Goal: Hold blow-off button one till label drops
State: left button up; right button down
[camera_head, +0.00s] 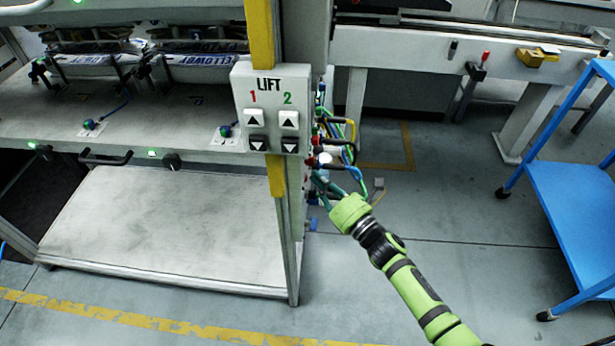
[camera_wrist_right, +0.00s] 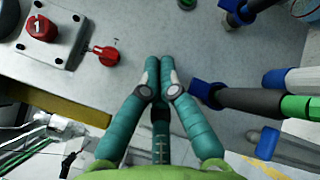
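A red round button marked 1 (camera_wrist_right: 41,28) sits on a grey square plate with corner bolts, at the upper left of the right wrist view. My right gripper (camera_wrist_right: 158,62) has its two teal fingers together, with nothing between them. Its tips are to the right of the button and lower in the picture, over a grey panel (camera_wrist_right: 225,50); I cannot tell whether they touch it. In the head view my right gripper (camera_head: 318,180) is beside the post's right side, among hoses, partly hidden. My left gripper is not in view. I cannot make out a label.
A small red lever (camera_wrist_right: 104,53) lies between button and fingers. Hoses with blue and green fittings (camera_wrist_right: 250,101) crowd the right side. A LIFT switch box (camera_head: 271,107) is on the post. A blue cart (camera_head: 575,195) stands right; floor between is clear.

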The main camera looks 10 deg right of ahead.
jog(key=shift+w+a, duration=0.1)
jog(key=shift+a, duration=0.3)
dwell(1.6)
jog(key=shift+s+d, duration=0.2)
jog(key=shift+d, duration=0.6)
jog(key=shift+s+d, duration=0.25)
jog(key=shift+d, duration=0.55)
jog(key=shift+s+d, duration=0.2)
jog(key=shift+d, duration=0.65)
jog(key=shift+s+d, duration=0.25)
jog(key=shift+d, duration=0.55)
jog(key=shift+m, duration=0.3)
